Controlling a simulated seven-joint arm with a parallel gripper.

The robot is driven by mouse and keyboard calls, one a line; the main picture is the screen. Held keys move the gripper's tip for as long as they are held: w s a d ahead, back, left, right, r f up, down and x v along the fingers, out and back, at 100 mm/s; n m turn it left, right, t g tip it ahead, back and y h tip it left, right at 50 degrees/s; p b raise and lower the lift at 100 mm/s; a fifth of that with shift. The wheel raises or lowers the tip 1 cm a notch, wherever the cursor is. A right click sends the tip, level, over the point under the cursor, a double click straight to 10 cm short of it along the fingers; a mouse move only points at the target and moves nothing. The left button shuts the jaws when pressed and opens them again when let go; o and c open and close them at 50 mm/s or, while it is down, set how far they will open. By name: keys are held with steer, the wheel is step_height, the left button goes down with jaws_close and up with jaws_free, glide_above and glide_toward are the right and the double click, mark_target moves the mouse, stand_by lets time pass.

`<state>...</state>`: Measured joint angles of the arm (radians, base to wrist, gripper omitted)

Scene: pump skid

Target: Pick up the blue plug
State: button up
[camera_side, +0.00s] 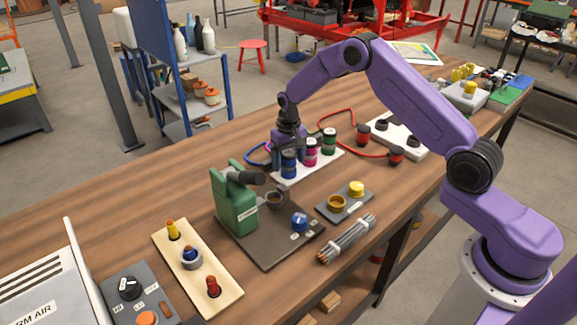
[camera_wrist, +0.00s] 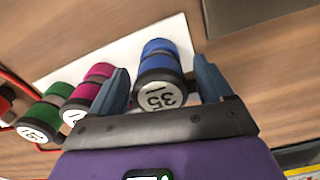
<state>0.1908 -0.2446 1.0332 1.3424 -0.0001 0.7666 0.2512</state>
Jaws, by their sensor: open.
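The blue plug (camera_side: 289,164) is a short blue cylinder with a dark band, standing in a white rack (camera_side: 318,166) beside a magenta plug (camera_side: 311,152) and a green plug (camera_side: 329,141). In the wrist view, the blue plug (camera_wrist: 157,62) shows its round end marked "35". My gripper (camera_wrist: 160,66) is open, with one finger on each side of the blue plug. Whether either finger touches it I cannot tell. In the side view, my gripper (camera_side: 289,152) is down at the rack from above and partly hides the plug's top.
A green pump block (camera_side: 234,205) and a dark plate with a blue round fitting (camera_side: 300,222) stand in front of the rack. A blue loop of hose (camera_side: 257,153) lies left of it. Red cables and red connectors (camera_side: 363,134) lie to its right. A wooden board (camera_side: 198,270) holds several pegs.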

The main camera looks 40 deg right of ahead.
steer(key=c, duration=1.3)
steer(key=shift+o, duration=0.2)
steer(key=shift+r, duration=0.1)
steer(key=shift+r, duration=0.85)
steer(key=s+r, duration=1.1)
steer(key=s, duration=0.3)
steer(key=shift+r, duration=0.1)
